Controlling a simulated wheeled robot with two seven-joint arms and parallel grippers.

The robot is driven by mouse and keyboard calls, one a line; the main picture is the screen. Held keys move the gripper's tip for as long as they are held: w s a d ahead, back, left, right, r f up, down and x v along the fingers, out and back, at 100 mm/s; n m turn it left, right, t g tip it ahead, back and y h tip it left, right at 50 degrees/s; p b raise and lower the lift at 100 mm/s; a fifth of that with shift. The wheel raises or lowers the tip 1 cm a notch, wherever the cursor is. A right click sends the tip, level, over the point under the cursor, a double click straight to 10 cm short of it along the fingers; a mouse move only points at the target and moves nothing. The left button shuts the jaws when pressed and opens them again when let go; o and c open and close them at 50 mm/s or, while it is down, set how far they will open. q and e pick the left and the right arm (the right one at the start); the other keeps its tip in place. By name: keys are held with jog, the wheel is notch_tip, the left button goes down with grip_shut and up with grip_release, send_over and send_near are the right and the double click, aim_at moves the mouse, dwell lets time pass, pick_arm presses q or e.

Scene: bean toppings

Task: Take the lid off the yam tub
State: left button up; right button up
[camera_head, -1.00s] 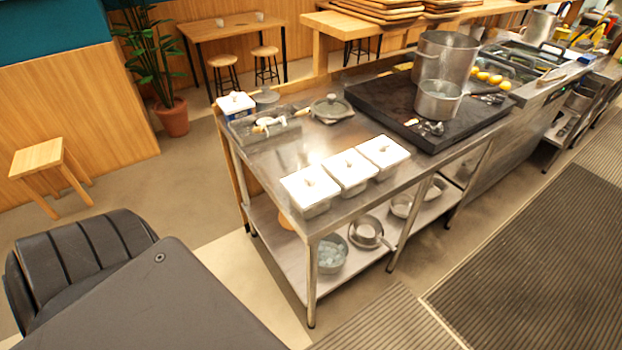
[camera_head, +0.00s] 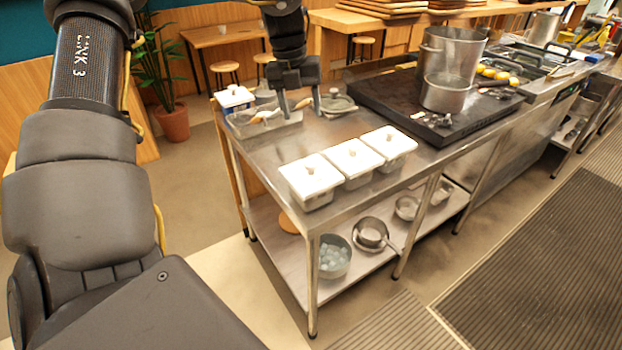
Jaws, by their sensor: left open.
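Three white-lidded tubs stand in a row along the front of the steel counter: a left one (camera_head: 310,179), a middle one (camera_head: 353,161) and a right one (camera_head: 390,145). No label tells me which is the yam tub. Another white-lidded box (camera_head: 234,97) stands at the counter's far left corner. My left gripper (camera_head: 301,112) is open and empty, pointing down over the back of the counter, behind the three tubs and apart from them. My right gripper is out of view.
A tray with wooden-handled utensils (camera_head: 262,122) lies beside my left gripper, and a lidded pan (camera_head: 338,104) is partly hidden behind it. Steel pots (camera_head: 446,92) stand on a black stove top at right. The counter (camera_head: 265,152) left of the tubs is bare.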

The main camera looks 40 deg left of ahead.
pick_arm(q)
jog(key=m+g+y, duration=0.1)
jog(key=m, duration=0.1)
send_near(311, 162)
jog(key=f, duration=0.1)
jog(key=w+f+b, duration=0.1)
jog(key=f, duration=0.1)
jog(key=shift+f, duration=0.25)
jog(key=shift+s+f, duration=0.15)
jog(key=shift+f, duration=0.35)
notch_tip(311, 162, down, 3)
jog(key=shift+s+f+p, duration=0.2)
jog(key=shift+f+p, duration=0.05)
jog(key=shift+p, duration=0.25)
jog(key=shift+f, duration=0.4)
jog(key=c, duration=1)
jog(key=shift+c, duration=0.4)
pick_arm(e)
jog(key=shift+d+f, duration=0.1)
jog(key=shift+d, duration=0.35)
